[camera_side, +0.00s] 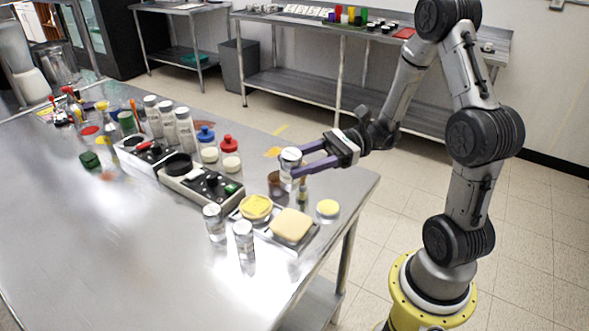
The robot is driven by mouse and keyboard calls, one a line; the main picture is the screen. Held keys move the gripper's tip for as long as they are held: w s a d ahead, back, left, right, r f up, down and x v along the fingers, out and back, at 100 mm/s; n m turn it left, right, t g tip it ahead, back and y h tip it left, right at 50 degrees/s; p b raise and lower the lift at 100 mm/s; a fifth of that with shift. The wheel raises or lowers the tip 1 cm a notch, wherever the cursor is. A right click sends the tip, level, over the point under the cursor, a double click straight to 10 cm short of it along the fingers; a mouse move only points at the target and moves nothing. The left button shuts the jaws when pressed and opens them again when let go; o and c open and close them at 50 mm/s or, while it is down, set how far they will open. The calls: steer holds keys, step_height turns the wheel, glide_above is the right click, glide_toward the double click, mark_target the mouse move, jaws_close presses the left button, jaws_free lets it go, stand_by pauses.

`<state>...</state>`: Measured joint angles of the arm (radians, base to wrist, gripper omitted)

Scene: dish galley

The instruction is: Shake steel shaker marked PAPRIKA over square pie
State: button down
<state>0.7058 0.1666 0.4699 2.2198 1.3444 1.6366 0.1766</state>
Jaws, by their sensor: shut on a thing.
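My gripper (299,159), with purple fingers, is shut on a steel shaker (289,157) with a pale top. The shaker looks roughly upright and seems held above the table's right end, but its exact height is hard to judge. I cannot read its marking at this size. The square pie (292,225), pale yellow with rounded corners, lies on a flat tray or plate below the shaker in the picture, nearer the camera. Two more steel shakers, one (214,222) and another (244,240), stand upright left of the pie; their markings are also unreadable.
A round yellow pie (256,207) sits beside the square one. A yellow-topped jar (328,210) stands to its right, a brown container (274,184) behind. Dark-topped appliances (207,190), bottles and jars fill the back. The steel table (110,255) is clear at front left.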

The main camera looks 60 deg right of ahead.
steer(key=n, duration=0.2)
steer(key=f+n, duration=0.1)
steer(key=n, duration=0.2)
steer(key=shift+f+n, duration=0.1)
steer(key=shift+n, duration=0.2)
steer(key=n, duration=0.2)
steer(key=f+n, duration=0.1)
steer(key=n, duration=0.1)
steer(key=shift+w+n, duration=0.15)
steer(key=shift+n, duration=0.25)
steer(key=n, duration=0.3)
steer(key=w+n, duration=0.1)
steer(key=n, duration=0.1)
steer(key=shift+d+r+n, duration=0.15)
steer(key=shift+d+n, duration=0.15)
steer(key=n, duration=0.3)
steer(key=w+n, duration=0.1)
steer(key=n, duration=0.1)
steer(key=shift+d, duration=0.25)
step_height(320, 180, down, 2)
steer(key=shift+f, duration=0.1)
steer(key=shift+r, duration=1.15)
